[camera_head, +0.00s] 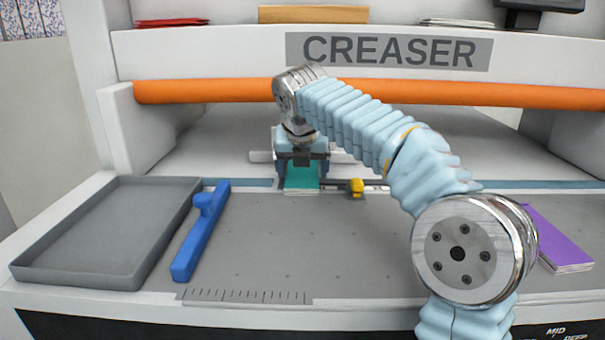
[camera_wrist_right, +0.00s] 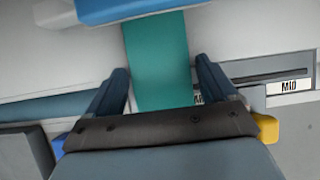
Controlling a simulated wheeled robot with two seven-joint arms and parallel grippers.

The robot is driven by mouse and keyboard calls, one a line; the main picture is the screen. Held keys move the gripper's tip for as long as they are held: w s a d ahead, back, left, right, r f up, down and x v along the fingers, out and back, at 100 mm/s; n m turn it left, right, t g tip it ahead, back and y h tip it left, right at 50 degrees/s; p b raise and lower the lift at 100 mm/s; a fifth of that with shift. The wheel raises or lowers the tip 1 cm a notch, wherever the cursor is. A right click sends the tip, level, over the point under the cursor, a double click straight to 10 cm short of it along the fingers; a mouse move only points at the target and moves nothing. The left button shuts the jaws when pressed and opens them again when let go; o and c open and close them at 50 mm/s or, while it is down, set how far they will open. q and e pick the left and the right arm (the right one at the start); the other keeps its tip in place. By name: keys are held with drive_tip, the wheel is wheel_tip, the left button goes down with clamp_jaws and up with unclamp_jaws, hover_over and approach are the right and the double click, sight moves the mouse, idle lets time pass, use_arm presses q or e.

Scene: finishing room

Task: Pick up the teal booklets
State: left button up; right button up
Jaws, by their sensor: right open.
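The teal booklets (camera_head: 301,177) lie on the creaser's bed at the middle, partly hidden under my right gripper. In the right wrist view the teal booklets (camera_wrist_right: 158,65) show as a strip running between the fingers. My right gripper (camera_head: 300,170) is over them with its jaws open, one finger on either side in the wrist view (camera_wrist_right: 160,85). I cannot tell whether the fingers touch them. My left gripper is not in view.
An empty grey tray (camera_head: 60,277) is at the left, beside a blue handled tool (camera_head: 190,243). A purple booklet stack (camera_head: 553,235) lies at the right. An orange roller (camera_head: 200,92) spans the machine above the bed. A yellow knob (camera_head: 356,187) is just right of the teal booklets.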

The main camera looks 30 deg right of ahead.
drive_tip(key=c, duration=0.9)
